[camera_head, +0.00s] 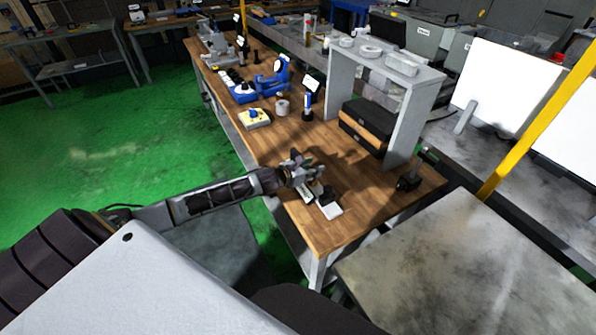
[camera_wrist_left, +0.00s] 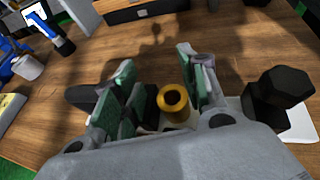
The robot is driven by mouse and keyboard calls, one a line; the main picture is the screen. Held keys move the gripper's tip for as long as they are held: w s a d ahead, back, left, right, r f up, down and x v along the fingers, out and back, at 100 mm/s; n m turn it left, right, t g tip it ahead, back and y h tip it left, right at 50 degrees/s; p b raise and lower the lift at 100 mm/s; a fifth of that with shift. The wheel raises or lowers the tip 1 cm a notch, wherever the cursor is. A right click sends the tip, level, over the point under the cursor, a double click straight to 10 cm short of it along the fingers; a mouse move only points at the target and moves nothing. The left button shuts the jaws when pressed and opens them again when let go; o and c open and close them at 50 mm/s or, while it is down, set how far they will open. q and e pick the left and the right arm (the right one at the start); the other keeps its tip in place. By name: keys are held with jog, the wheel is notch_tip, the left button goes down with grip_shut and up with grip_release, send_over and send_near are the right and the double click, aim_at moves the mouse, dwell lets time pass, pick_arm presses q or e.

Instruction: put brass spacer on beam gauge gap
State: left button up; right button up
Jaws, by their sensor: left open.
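The brass spacer (camera_wrist_left: 173,101), a yellow ring with a dark bore, shows between the spread green-padded fingers of my left gripper (camera_wrist_left: 158,68), nearer the right finger. I cannot tell whether it touches that finger. In the head view my left gripper (camera_head: 304,172) is over the near part of the wooden bench and hides the spacer. To its right in the wrist view, a black hexagonal block (camera_wrist_left: 280,92) stands at a white plate (camera_wrist_left: 300,122). The plate also shows in the head view (camera_head: 331,210). I cannot identify the beam gauge gap for certain. My right gripper is out of view.
A grey shelf frame (camera_head: 404,120) stands over black cases (camera_head: 365,128) on the bench. A blue-and-black upright tool (camera_head: 307,107), a grey roll (camera_head: 282,106) and a yellowish box (camera_head: 254,118) are farther back. A black tool (camera_head: 409,181) lies right. Bare wood lies between.

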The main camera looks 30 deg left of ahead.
pick_arm(q)
jog(key=shift+r, duration=0.5)
jog(key=shift+v, duration=0.95)
jog(key=v, duration=1)
jog(key=shift+a, duration=0.1)
dwell(0.4)
